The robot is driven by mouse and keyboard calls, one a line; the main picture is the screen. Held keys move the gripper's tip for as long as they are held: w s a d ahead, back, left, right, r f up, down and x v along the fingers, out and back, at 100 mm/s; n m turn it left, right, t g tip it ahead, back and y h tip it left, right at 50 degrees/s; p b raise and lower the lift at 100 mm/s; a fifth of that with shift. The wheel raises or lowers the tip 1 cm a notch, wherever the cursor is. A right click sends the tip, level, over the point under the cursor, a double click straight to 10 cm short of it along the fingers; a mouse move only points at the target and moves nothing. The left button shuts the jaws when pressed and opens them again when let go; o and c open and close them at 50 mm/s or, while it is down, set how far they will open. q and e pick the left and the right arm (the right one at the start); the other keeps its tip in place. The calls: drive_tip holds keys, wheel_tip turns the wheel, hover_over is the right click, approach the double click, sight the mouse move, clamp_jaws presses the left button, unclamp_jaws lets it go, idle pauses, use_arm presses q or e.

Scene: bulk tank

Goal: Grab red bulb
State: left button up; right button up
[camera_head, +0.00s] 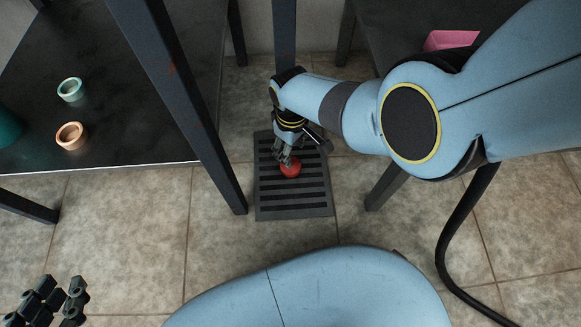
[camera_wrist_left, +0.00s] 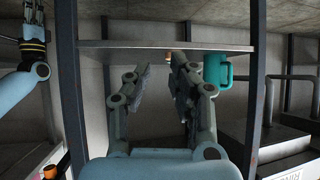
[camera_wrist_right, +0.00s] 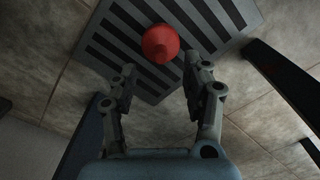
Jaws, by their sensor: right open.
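The red bulb (camera_head: 290,168) lies on a dark slatted floor grate (camera_head: 295,212), partly behind my right gripper in the head view. In the right wrist view the red bulb (camera_wrist_right: 160,43) shows just beyond the fingertips, between their lines. My right gripper (camera_head: 287,156) reaches down over it from above; its fingers (camera_wrist_right: 160,75) are open with nothing between them. I cannot tell if a fingertip touches the bulb. My left gripper (camera_head: 62,298) is at the lower left of the head view, open and empty; its spread fingers (camera_wrist_left: 160,75) show in the left wrist view.
A dark table (camera_head: 130,110) on the left bears a teal ring (camera_head: 70,89), an orange ring (camera_head: 71,135) and a teal mug (camera_wrist_left: 217,70). Its metal leg (camera_head: 185,100) stands just left of the grate. A pink box (camera_head: 450,40) is at upper right.

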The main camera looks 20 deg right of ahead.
sight(295, 168)
drive_tip(key=shift+f, duration=0.35)
wheel_tip(295, 168, down, 3)
drive_tip(key=b, duration=0.2)
drive_tip(key=shift+a+r+b, duration=0.1)
drive_tip(key=shift+r+b, duration=0.05)
drive_tip(key=shift+b, duration=0.15)
wheel_tip(295, 168, down, 2)
drive_tip(key=shift+f+b, duration=0.2)
drive_tip(key=shift+b, duration=0.75)
drive_tip(key=shift+w, duration=0.1)
use_arm(q)
drive_tip(key=w+d+r+m+t+h, duration=0.1)
drive_tip(key=w+r+t, duration=0.2)
drive_tip(key=r, duration=0.5)
drive_tip(key=w+d+r+m+t+h, duration=0.1)
drive_tip(key=w+r+t, duration=0.3)
drive_tip(key=r, duration=0.5)
drive_tip(key=w+d+r+m+t+h, duration=0.1)
drive_tip(key=w+r+t+h, duration=0.1)
drive_tip(key=r+t, duration=0.4)
wheel_tip(295, 168, up, 2)
drive_tip(key=shift+w+r+h, duration=0.25)
drive_tip(key=shift+w+h, duration=0.15)
drive_tip(key=shift+w, duration=0.5)
use_arm(e)
clamp_jaws()
